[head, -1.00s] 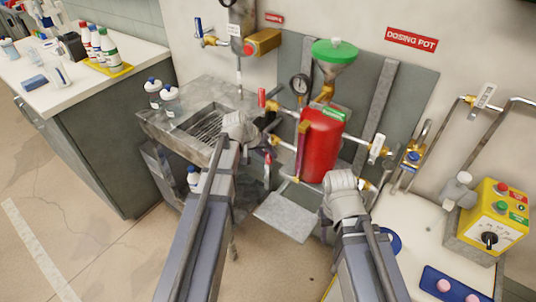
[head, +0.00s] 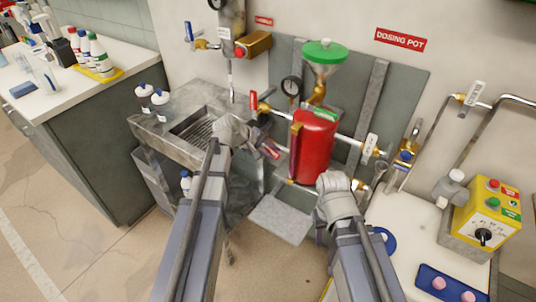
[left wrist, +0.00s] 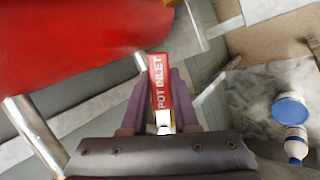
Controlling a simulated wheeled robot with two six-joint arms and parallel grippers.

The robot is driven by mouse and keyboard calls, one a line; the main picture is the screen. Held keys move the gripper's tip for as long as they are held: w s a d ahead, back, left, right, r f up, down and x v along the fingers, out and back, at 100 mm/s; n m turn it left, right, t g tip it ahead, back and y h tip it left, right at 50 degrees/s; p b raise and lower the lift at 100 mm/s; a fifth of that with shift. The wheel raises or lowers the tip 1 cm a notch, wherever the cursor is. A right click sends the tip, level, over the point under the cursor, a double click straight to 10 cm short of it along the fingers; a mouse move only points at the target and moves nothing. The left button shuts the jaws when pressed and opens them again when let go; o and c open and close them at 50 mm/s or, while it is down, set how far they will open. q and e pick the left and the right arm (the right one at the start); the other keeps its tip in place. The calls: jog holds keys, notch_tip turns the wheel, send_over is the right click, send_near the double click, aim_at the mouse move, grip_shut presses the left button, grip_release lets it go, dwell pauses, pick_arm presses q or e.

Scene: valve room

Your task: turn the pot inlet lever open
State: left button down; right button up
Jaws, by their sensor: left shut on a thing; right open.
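The pot inlet lever (left wrist: 160,95) is a red handle with white "POT INLET" lettering. In the left wrist view it stands between the two purple fingers of my left gripper (left wrist: 162,82), which is shut on it. In the head view my left gripper (head: 262,147) is left of the red dosing pot (head: 313,145), and the lever (head: 271,151) shows slanted at its fingertips. The lever's valve body is mostly hidden. My right gripper (head: 350,186) is open, low to the right of the pot; its fingers are largely hidden by the wrist.
Another red-handled lever (head: 253,101) sits above, by the gauge (head: 291,88). A white-tagged valve (head: 370,146) is right of the pot. A steel sink (head: 160,128) with bottles is left. A yellow control box (head: 488,215) is at right.

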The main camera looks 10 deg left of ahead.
pick_arm(q)
jog(key=shift+w+d+r+n+t+h, duration=0.25)
jog(key=shift+w+r+n, duration=0.1)
jog(key=shift+n, duration=0.55)
jog(key=shift+w+d+r+n+t+h, duration=0.1)
jog(key=shift+w+r+n+t+h, duration=0.15)
jog(key=shift+n, duration=0.65)
jog(key=shift+r, duration=0.1)
jog(key=c, duration=0.7)
grip_release()
jog(key=shift+o, duration=0.2)
jog(key=shift+r, duration=0.1)
jog(key=p+v, duration=0.5)
jog(key=v, duration=0.2)
jog(key=shift+s+a+r, duration=0.15)
jog(key=shift+s+r, duration=0.05)
